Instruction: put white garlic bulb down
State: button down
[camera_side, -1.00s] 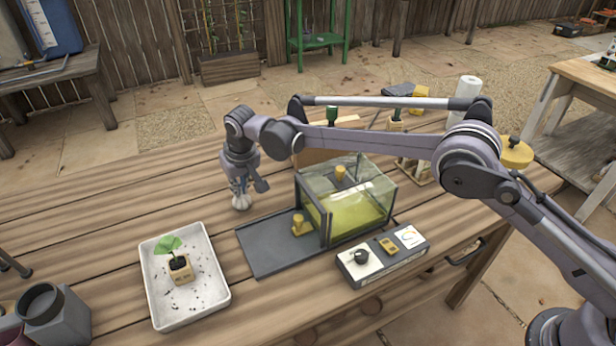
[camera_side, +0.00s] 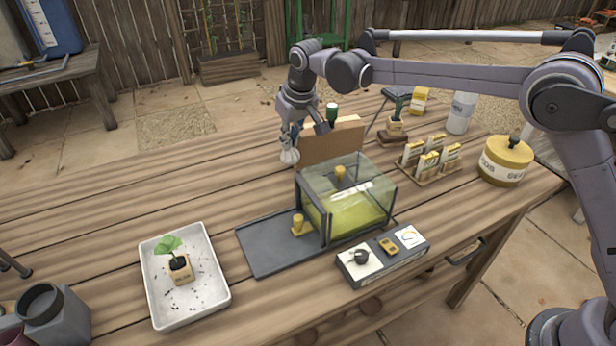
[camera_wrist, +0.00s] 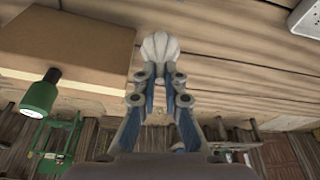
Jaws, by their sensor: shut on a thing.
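The white garlic bulb (camera_side: 289,155) is held at the tips of my gripper (camera_side: 291,138), on the left side of the cardboard box. In the wrist view the bulb (camera_wrist: 159,46) sits between the two fingertips of my gripper (camera_wrist: 159,70), which are shut on it. The wooden table (camera_side: 120,210) lies beneath; I cannot tell from these views whether the bulb touches it.
A glass-sided case (camera_side: 350,190) with a dark tray (camera_side: 270,248) stands nearer. A white tray (camera_side: 205,313) holds a seedling. The table left of my gripper is clear.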

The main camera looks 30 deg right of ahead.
jog(key=s+d+r+m+h, duration=0.15)
jog(key=s+d, duration=0.25)
jog(key=d, duration=1)
jog(key=s+d+r+m, duration=0.1)
jog(key=s+d+m, duration=0.25)
jog(key=d, duration=1.15)
jog(key=s+d+f+m+g+h, duration=0.1)
jog(key=s+d+m, duration=0.2)
jog(key=s+d, duration=0.75)
jog(key=s+d+f+m+h, duration=0.1)
jog(key=s+d+m, duration=0.1)
jog(key=s+d, duration=0.8)
jog(key=shift+m+y, duration=0.25)
jog(key=shift+m, duration=0.05)
jog(key=shift+w+a+f, duration=1.05)
jog(key=shift+a+f, duration=0.5)
jog(key=shift+f, duration=0.2)
jog(key=shift+w+a+f, duration=1.05)
jog(key=shift+a+f, duration=0.45)
jog(key=shift+f, duration=0.3)
jog(key=shift+w+a+f, duration=1.05)
jog(key=shift+a+f, duration=0.5)
jog(key=shift+f, duration=0.2)
jog(key=shift+f, duration=0.1)
